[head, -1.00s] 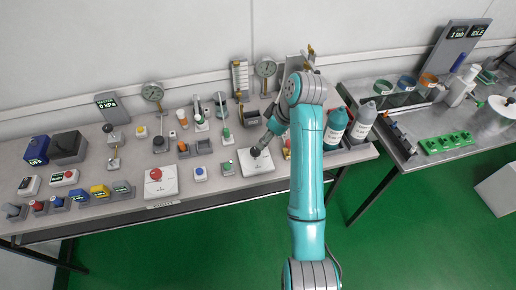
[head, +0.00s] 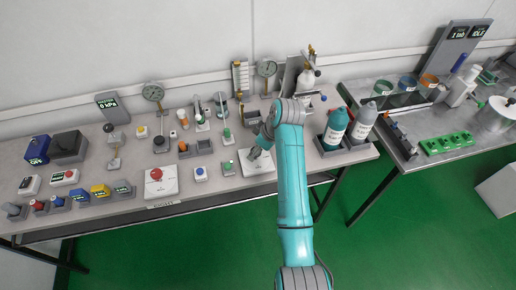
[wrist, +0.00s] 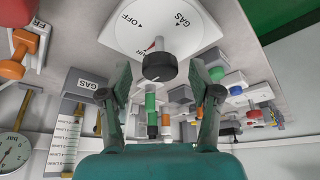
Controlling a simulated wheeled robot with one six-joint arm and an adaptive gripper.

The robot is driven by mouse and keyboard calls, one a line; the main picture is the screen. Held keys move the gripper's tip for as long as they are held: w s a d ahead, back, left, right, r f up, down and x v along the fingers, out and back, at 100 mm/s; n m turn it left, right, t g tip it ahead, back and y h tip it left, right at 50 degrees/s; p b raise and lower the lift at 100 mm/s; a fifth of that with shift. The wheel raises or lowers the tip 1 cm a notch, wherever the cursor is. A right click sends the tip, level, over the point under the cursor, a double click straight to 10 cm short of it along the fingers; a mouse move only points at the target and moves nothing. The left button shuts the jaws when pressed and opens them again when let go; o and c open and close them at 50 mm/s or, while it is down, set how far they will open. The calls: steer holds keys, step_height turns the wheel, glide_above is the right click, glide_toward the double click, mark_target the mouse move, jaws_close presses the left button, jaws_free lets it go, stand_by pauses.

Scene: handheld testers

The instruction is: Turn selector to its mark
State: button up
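The selector is a dark round knob (wrist: 160,66) on a white plate (wrist: 120,28) printed "OFF" and "GAS" with small black triangle marks. My gripper (wrist: 161,78) is open, with one finger on each side of the knob in the wrist view; I see no contact. In the head view my gripper (head: 254,153) is over the white plate (head: 262,168) and hides the knob.
A red-button box (head: 160,182) and a blue-button box (head: 200,174) stand left of the plate, with a small green-button block (head: 228,168) close beside it. Teal bottle (head: 335,129) and grey bottle (head: 363,122) stand to the right. The bench's front edge is near.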

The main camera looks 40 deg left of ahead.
steer(key=c, duration=1.1)
steer(key=shift+m, duration=0.3)
steer(key=m, duration=0.1)
steer(key=m+t, duration=0.1)
steer(key=m, duration=0.1)
steer(key=shift+s+t, duration=0.2)
steer(key=shift+t, duration=0.1)
steer(key=m+t, duration=0.1)
steer(key=m, duration=0.2)
steer(key=m+h, duration=0.1)
steer(key=m, duration=0.1)
steer(key=shift+s+a+m+t, duration=0.15)
steer(key=shift+m+t, duration=0.25)
steer(key=m, duration=0.2)
steer(key=m+t+h, duration=0.1)
steer(key=m, duration=0.1)
steer(key=shift+s+a+h, duration=0.1)
steer(key=shift+h, duration=0.2)
steer(key=shift+a+m+h, duration=0.15)
steer(key=shift+m+h, duration=0.65)
steer(key=shift+m, duration=1.4)
